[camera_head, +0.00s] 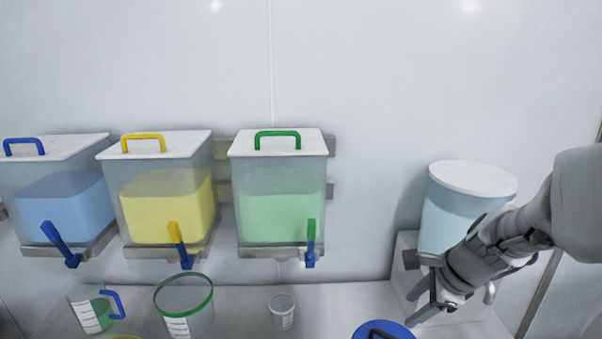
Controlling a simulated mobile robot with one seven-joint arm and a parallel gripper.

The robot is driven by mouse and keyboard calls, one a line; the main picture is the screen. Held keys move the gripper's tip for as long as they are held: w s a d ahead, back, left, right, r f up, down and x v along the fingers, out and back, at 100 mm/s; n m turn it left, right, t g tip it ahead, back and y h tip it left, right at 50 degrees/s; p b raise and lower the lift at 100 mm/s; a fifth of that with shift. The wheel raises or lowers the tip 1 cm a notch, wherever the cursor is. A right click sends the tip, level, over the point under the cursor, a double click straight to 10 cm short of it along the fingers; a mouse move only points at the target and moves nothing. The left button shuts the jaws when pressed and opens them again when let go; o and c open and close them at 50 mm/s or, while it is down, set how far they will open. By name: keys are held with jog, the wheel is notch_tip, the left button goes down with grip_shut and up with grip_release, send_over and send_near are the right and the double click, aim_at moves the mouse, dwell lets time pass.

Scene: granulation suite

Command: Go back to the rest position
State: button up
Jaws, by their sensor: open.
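My gripper (424,302) is at the lower right, at the end of my grey arm. Its two fingers are spread and point down to the left, with nothing between them. It is in front of a white-lidded round container (447,208) of pale blue liquid, which stands on a white block (405,272). My arm hides part of that container and block. A blue round lid with a dark handle (403,331) lies just below left of the fingertips, cut off by the frame's bottom edge.
Three wall dispensers with taps hold blue (62,205), yellow (165,200) and green liquid (283,215). Below are a blue-handled jug (90,312), a green-rimmed beaker (185,308) and a small clear cup (282,312). The counter (340,300) right of the cup is bare.

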jog(key=s+a+r+n+h, duration=0.1)
jog(key=s+a+r+n, duration=0.3)
jog(key=s+n, duration=0.3)
jog(key=s+a+r+n+t+h, duration=0.1)
jog(key=s+a+r+n, duration=0.4)
jog(key=n, duration=0.9)
jog(key=s, duration=0.2)
jog(key=shift+s+a+r, duration=0.2)
jog(key=shift+s+a, duration=0.15)
